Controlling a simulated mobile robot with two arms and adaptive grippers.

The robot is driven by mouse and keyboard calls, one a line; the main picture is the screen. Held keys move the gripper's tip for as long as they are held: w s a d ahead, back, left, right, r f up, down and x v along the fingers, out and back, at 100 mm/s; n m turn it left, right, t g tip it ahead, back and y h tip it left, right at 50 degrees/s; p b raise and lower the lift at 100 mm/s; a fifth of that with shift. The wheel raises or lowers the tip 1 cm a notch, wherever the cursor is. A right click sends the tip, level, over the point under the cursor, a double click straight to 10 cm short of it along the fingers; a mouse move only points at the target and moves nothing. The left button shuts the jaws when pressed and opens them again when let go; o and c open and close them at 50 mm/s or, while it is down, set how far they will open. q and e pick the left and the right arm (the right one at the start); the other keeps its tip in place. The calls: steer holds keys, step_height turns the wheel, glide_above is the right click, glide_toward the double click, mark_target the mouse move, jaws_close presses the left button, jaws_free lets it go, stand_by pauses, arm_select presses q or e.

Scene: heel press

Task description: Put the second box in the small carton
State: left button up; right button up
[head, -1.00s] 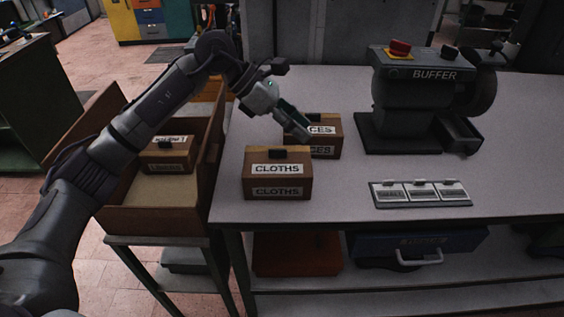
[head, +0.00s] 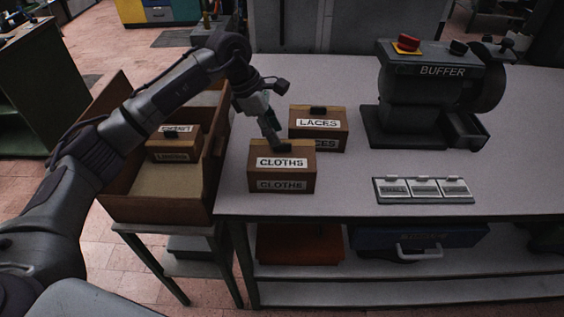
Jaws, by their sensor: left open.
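A brown box labelled CLOTHS (head: 281,180) stands near the table's front left edge, with a black grip on its lid. A similar box labelled LACES (head: 318,136) stands just behind it to the right. My left gripper (head: 272,137) is open, pointing down at the back left of the CLOTHS box's lid, close to the black grip; I cannot tell if it touches. An open brown carton (head: 153,208) on a stand left of the table holds a third box (head: 172,153), whose label is hard to read. My right gripper is not in view.
A buffer machine (head: 435,95) with a red button stands at the back right. A plate with several small labelled cards (head: 423,190) lies near the front edge. The table between the boxes and the buffer is clear. A shelf below holds an orange bin (head: 300,245) and a blue drawer.

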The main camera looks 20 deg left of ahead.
mark_target(282, 163)
arm_select(q)
steer(key=p+x, duration=0.1)
steer(key=x, duration=0.2)
steer(key=shift+w+d+f+p, duration=0.1)
steer(key=shift+d+f+p, duration=0.05)
steer(key=shift+f+p, duration=0.15)
steer(key=shift+f, duration=0.25)
jaws_close()
steer(key=shift+r, duration=0.1)
